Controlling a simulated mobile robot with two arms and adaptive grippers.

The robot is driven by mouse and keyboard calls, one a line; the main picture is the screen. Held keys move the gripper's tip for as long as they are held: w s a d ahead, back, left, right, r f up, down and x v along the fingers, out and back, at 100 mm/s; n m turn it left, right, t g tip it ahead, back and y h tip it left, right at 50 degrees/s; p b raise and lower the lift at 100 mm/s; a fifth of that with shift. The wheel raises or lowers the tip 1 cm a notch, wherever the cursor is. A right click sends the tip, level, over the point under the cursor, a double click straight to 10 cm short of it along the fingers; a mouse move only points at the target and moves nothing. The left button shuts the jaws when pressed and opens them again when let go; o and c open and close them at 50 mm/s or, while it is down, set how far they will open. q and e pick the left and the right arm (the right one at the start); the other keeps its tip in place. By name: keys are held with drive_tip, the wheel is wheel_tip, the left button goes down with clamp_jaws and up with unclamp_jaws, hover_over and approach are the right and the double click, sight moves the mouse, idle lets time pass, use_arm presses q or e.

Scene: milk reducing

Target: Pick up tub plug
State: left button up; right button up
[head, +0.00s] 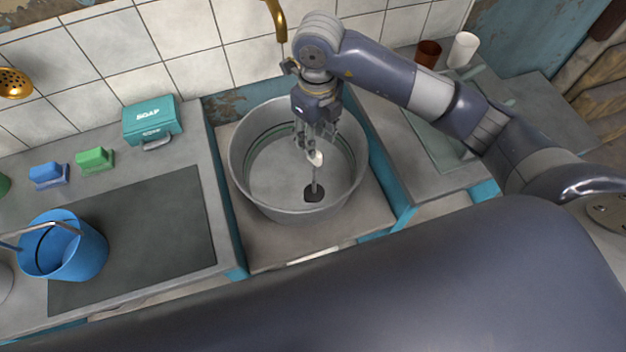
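The tub plug (314,193) is a dark disc on the bottom of the round grey metal tub (240,178), toward its near side. A thin upright stem rises from the disc to a pale piece just under my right gripper (315,152). The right gripper points down inside the tub, directly above the plug. Its fingers are small and overlap the top of the stem, so I cannot tell whether they are shut on it. My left gripper is not in view.
The tub stands in a recess between counters, below a brass tap (277,18). On the left are a blue bucket (85,252), blue and green sponges (95,160) and a teal soap box (151,120). Brown and white cups (463,50) stand at the back right.

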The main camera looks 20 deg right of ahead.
sight(314, 164)
wheel_tip(314, 164, down, 5)
drive_tip(key=shift+s+d+f+p, duration=0.1)
drive_tip(key=shift+p, duration=0.4)
drive_tip(key=f, duration=0.1)
drive_tip(key=f+p, duration=0.1)
drive_tip(key=f, duration=0.2)
drive_tip(key=shift+s+a+p, duration=0.25)
drive_tip(key=shift+a+p, duration=0.05)
drive_tip(key=shift+p, duration=0.1)
drive_tip(key=shift+w+f, duration=0.1)
drive_tip(key=shift+f, duration=0.6)
clamp_jaws()
